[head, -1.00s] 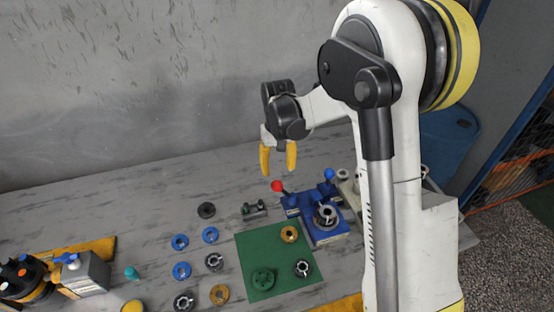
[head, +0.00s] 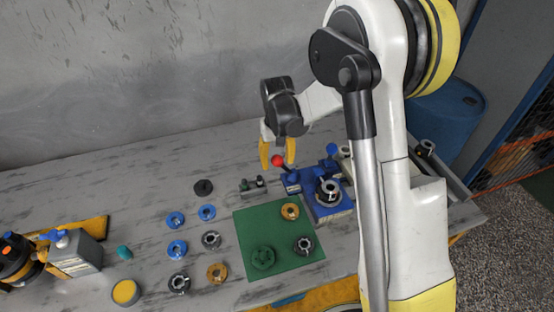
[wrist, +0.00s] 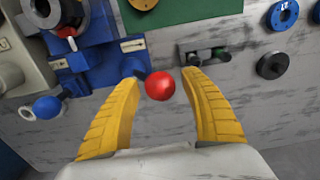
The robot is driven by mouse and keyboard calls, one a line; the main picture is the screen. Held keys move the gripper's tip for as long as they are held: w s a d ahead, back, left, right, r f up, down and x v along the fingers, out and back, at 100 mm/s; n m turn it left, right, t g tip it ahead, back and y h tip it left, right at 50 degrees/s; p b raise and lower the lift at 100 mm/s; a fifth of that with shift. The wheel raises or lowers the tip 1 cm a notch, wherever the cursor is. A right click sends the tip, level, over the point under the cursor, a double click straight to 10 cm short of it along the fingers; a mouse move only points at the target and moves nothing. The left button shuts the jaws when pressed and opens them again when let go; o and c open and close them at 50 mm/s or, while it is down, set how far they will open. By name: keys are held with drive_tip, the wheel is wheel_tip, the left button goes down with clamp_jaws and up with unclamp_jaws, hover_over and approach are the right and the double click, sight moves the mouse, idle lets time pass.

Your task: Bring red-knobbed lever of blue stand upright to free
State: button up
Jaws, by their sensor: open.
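The red knob (head: 277,160) of the lever is on the left side of the blue stand (head: 342,207). The lever leans out to the left of the stand in the head view. My gripper (head: 278,160) has yellow fingers, open, above the bench at the knob. In the wrist view the red knob (wrist: 160,86) shows between the two spread fingers (wrist: 163,88), nearer the left one, with no clear contact. The blue stand (wrist: 92,62) fills the upper left there. A ring-shaped metal part (head: 329,188) sits on the stand.
A small dark fixture (head: 252,185) lies left of the stand. A green mat (head: 245,222) with several rings is in front. Bench behind is bare.

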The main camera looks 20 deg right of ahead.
drive_tip(key=shift+c, duration=0.5)
drive_tip(key=c, duration=0.7)
drive_tip(key=shift+d, duration=0.1)
